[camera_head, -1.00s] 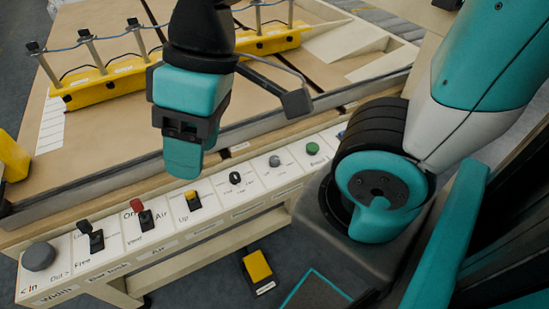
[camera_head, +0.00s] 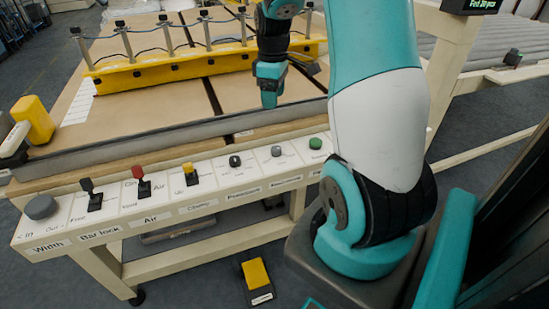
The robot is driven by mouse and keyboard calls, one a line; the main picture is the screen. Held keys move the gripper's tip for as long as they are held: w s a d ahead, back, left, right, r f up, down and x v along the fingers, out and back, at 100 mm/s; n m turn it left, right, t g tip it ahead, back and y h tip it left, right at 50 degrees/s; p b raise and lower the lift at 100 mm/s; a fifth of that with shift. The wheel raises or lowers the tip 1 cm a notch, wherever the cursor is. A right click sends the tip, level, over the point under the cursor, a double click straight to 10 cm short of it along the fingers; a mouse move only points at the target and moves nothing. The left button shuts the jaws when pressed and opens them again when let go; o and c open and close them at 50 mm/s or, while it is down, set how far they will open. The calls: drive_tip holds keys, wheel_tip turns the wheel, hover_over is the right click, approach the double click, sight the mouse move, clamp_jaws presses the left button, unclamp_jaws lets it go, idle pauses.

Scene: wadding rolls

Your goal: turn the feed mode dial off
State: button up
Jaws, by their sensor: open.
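A control panel (camera_head: 130,206) runs along the front of the table. On it a small black dial (camera_head: 235,161) sits right of the yellow switch (camera_head: 189,173). My gripper (camera_head: 268,98) is open and empty. It points down over the tabletop, beyond the panel and above and right of the dial in the picture, touching no control. One finger mostly hides the other.
A grey knob (camera_head: 40,207), black lever (camera_head: 92,196) and red-topped switch (camera_head: 140,182) are left on the panel. A grey knob (camera_head: 277,151) and green button (camera_head: 315,143) are right. A yellow bar (camera_head: 170,66) crosses the table. A yellow pedal (camera_head: 257,275) is on the floor.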

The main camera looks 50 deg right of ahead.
sight(277, 148)
drive_tip(key=f, duration=1.7)
drive_tip(key=shift+s+d+f, duration=0.2)
drive_tip(key=shift+s+d, duration=0.15)
drive_tip(key=c, duration=0.9)
